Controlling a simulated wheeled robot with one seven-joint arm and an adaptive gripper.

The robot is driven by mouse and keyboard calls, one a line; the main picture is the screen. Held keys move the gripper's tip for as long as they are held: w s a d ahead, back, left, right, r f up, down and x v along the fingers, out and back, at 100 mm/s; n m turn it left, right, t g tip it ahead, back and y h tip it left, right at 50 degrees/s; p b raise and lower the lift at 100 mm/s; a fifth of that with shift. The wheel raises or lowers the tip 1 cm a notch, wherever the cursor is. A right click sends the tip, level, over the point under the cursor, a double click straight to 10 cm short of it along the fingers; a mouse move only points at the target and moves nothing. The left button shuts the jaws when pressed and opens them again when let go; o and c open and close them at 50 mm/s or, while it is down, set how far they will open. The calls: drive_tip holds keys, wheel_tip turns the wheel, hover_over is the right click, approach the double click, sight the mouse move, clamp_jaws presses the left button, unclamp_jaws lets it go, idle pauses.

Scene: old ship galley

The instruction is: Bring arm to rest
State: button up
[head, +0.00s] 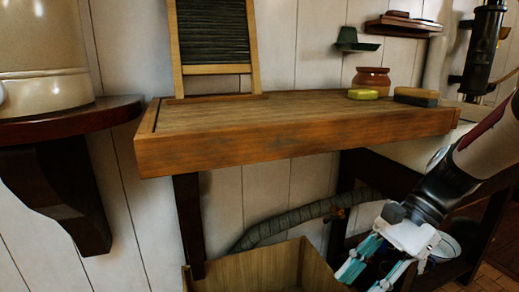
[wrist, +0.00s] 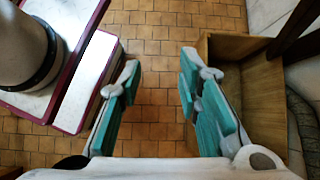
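My gripper (head: 367,268) hangs at the lower right of the head view, below the level of the wooden worktop and pointing down. In the wrist view my gripper (wrist: 160,105) has its two teal-padded fingers wide apart. Only the tiled floor shows between them, so it is open and empty. My arm comes in from the right edge of the head view, in front of the worktop's right end.
The wooden worktop (head: 290,126) holds a washboard (head: 213,35), a yellow soap (head: 363,94), a dark-based block (head: 416,97) and a brown pot (head: 372,79). An open wooden crate (head: 250,272) stands on the floor below; its side (wrist: 250,100) is right of my fingers.

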drive_tip(key=s+d+r+n+t+h, duration=0.15)
drive_tip(key=s+n+h, duration=0.25)
drive_tip(key=s+n, duration=0.45)
drive_tip(key=s+r+n+t+h, duration=0.25)
drive_tip(key=s+n+h, duration=0.2)
drive_tip(key=s, duration=0.65)
wheel_tip(320, 180, up, 31)
drive_tip(key=t+p, duration=0.2)
drive_tip(key=p, duration=2.7)
drive_tip(key=shift+d+n+t+y, duration=0.3)
drive_tip(key=shift+d+t+y, duration=0.05)
drive_tip(key=shift+d+t, duration=0.05)
drive_tip(key=shift+d, duration=0.1)
